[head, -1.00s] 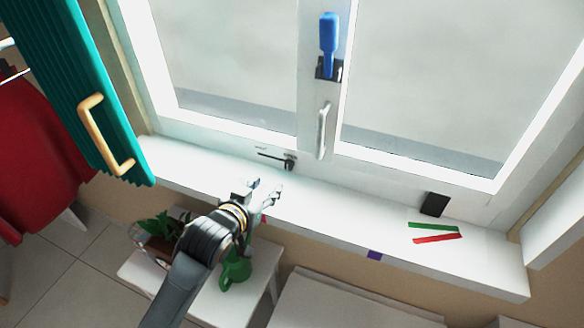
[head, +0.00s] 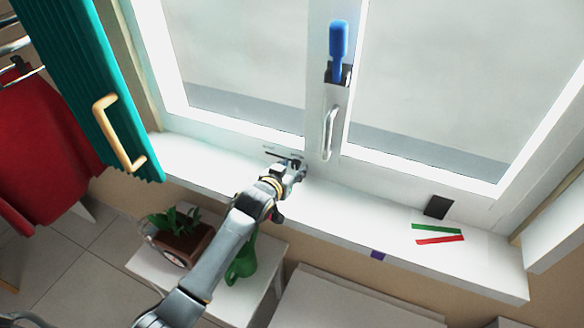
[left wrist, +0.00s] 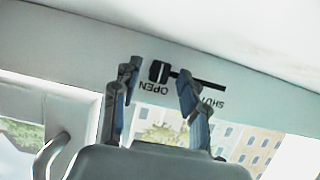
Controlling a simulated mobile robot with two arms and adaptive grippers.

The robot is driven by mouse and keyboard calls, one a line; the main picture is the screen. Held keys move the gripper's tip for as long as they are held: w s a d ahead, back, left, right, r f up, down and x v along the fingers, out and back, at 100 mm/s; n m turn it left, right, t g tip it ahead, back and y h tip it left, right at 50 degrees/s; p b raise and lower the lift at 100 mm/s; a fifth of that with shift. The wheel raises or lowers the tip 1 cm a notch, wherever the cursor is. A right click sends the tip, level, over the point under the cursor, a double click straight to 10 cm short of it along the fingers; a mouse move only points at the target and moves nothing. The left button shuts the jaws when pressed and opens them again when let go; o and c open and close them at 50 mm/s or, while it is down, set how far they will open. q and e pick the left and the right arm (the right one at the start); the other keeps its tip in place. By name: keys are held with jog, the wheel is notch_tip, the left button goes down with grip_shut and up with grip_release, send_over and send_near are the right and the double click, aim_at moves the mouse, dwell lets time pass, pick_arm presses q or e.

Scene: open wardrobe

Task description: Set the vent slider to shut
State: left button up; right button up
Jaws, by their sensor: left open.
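The vent slider is on the lower window frame. In the left wrist view its black knob (left wrist: 157,71) sits at the OPEN end of a thin dark slot, and the SHUT label (left wrist: 213,101) is by the other end; the lettering appears upside down. In the head view the slot (head: 272,155) shows just beyond my left gripper (head: 290,171), which partly hides the knob. My left gripper also shows in the left wrist view (left wrist: 158,76), open, with the knob appearing between its fingertips. I cannot tell whether they touch it. My right gripper is not in view.
The white sill (head: 350,215) holds green and red strips (head: 438,234) and a black block (head: 437,207).

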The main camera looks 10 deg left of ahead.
pick_arm(q)
grip_shut()
jog(key=a, duration=0.3)
jog(key=w+a, duration=0.1)
jog(key=a, duration=0.5)
jog(key=shift+w+a, duration=0.2)
jog(key=shift+w, duration=0.15)
jog(key=shift+d, duration=0.1)
jog(key=shift+r, duration=0.1)
jog(key=shift+c, duration=1.2)
grip_release()
jog(key=shift+o, duration=1.2)
